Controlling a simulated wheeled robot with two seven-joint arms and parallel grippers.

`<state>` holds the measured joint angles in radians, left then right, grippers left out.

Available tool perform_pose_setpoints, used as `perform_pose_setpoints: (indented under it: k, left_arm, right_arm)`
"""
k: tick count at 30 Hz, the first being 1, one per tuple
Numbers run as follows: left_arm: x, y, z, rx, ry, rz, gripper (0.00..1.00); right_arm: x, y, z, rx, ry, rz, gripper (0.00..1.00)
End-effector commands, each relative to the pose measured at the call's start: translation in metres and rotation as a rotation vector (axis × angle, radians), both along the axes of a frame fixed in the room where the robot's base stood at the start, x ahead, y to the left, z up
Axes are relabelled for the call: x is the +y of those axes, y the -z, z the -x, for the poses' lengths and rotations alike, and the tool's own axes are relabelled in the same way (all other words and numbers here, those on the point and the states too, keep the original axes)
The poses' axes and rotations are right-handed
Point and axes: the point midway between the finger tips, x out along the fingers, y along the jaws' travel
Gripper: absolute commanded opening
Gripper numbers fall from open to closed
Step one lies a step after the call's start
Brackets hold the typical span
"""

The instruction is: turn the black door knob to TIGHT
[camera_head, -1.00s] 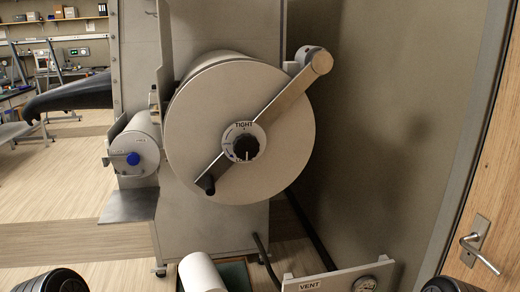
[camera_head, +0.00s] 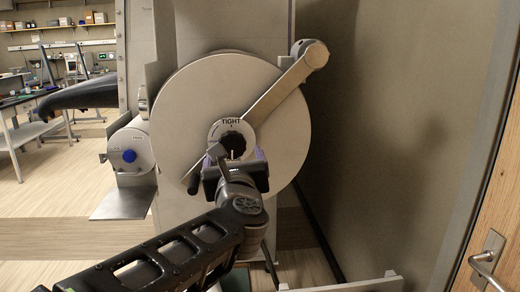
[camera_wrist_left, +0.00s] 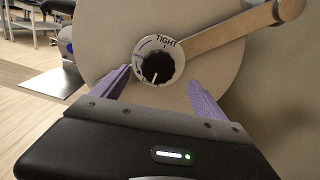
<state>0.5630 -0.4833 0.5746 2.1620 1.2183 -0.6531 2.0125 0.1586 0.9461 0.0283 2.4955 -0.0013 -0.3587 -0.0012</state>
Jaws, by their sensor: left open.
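The black door knob (camera_head: 233,142) sits at the centre of a round pale door (camera_head: 184,110), on a white dial plate marked TIGHT at its top. In the left wrist view the knob (camera_wrist_left: 157,68) shows clear, and its white pointer line aims down and slightly left, away from TIGHT. My left gripper (camera_wrist_left: 160,90) is open, with its purple fingers spread left and right just below the knob, apparently short of it. In the head view my left gripper (camera_head: 231,165) covers the lower part of the dial. My right gripper is not in view.
A metal bar (camera_head: 285,88) crosses the door from its upper right hinge. A small cylinder with a blue knob (camera_head: 129,156) and a metal shelf (camera_head: 122,203) stand at left. A wall is close on the right, with a door handle (camera_head: 487,259) at lower right.

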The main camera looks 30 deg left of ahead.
Motion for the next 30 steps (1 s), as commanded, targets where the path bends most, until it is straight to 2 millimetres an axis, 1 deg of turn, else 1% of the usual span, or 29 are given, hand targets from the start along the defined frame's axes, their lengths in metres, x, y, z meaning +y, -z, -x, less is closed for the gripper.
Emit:
perform_pose_setpoints:
  k: [11,17,24,27,30]
  left_arm:
    - [0.002,0.0,-0.003,0.002,0.0,0.0,0.83]
    - [0.016,0.001,-0.02,0.004,-0.001,0.001,0.83]
    - [0.038,0.001,-0.05,0.006,0.001,0.001,0.83]
    - [0.044,0.001,-0.059,0.005,0.001,-0.001,0.83]
    - [0.047,0.0,-0.062,0.003,0.001,0.0,0.83]
  right_arm:
    - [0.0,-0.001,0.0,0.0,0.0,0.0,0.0]
    - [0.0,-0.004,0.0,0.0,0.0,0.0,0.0]
    - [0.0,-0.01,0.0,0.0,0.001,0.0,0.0]
    - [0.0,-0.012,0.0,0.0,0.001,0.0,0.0]
    - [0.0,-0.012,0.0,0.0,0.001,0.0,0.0]
